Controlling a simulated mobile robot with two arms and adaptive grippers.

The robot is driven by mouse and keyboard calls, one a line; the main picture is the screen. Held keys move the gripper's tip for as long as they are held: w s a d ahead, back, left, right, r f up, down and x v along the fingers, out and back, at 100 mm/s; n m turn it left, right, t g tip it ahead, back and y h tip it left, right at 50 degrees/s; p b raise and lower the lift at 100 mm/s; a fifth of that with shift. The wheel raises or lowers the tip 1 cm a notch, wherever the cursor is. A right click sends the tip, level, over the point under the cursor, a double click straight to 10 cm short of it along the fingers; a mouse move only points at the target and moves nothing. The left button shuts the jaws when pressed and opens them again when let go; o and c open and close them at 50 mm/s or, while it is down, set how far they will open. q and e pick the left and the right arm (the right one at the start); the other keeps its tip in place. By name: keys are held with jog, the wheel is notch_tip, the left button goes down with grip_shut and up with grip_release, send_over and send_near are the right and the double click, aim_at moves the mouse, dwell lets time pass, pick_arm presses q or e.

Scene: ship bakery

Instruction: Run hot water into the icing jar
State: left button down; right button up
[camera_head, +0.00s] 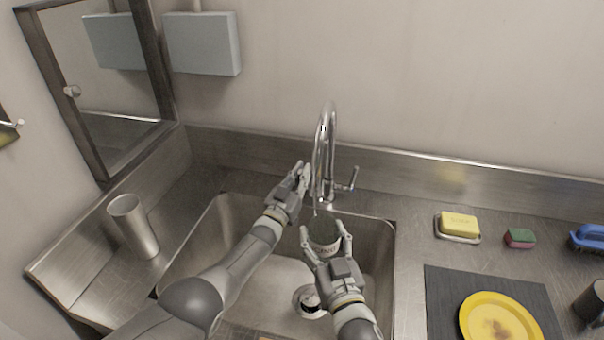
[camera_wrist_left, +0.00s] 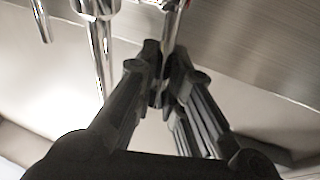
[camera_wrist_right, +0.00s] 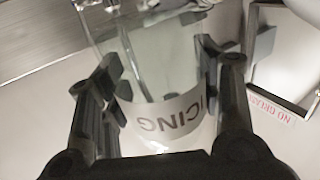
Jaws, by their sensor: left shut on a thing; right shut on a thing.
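The chrome tap (camera_head: 328,120) stands behind the sink. My left gripper (camera_head: 302,174) is at its left side, shut on the thin metal lever with a red mark (camera_wrist_left: 172,28), seen in the left wrist view. My right gripper (camera_head: 326,240) is shut around the glass icing jar (camera_head: 323,232), holding it upright over the sink, below the spout. The jar's white ICING label (camera_wrist_right: 170,120) faces the right wrist camera. A thin line shows between spout and jar; I cannot tell if it is running water. The jar's water level is unclear.
The steel sink (camera_head: 382,262) has a drain (camera_head: 308,302) below the jar. A metal cup (camera_head: 134,228) stands left.

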dwell(0.3)
pick_arm(q)
jog(key=c, duration=1.5)
grip_release()
jog(key=shift+a, duration=0.1)
jog(key=shift+s+f, duration=0.1)
jog(key=shift+s+a+f, duration=0.15)
jog(key=shift+s, duration=0.15)
jog(key=v, duration=0.6)
jog(key=shift+s+a, duration=0.15)
jog(key=shift+s, duration=0.1)
